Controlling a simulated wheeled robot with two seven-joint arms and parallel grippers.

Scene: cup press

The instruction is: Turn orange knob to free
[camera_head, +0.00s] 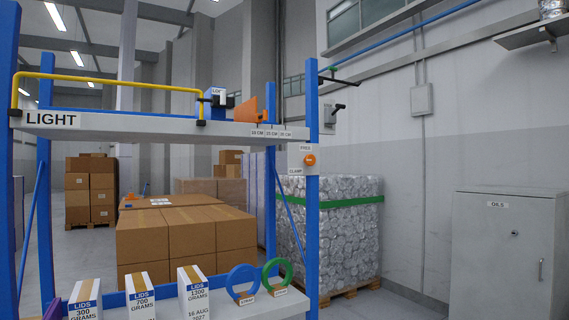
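The orange knob (309,160) is small and round and sits on a pale panel (297,154) on the right blue post of the rack. A FREE label (306,148) is above the knob and a CLAMP label (296,171) is at its lower left. The knob's pointer is too small to read, so I cannot tell its setting. Neither of my grippers shows in the head view, and nothing touches the knob.
The upper shelf (150,128) carries a yellow rail (110,79) and an orange plate (249,109). Below are several lid boxes (197,291), a blue ring (231,282) and a green ring (288,270). A grey cabinet (500,255) stands right.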

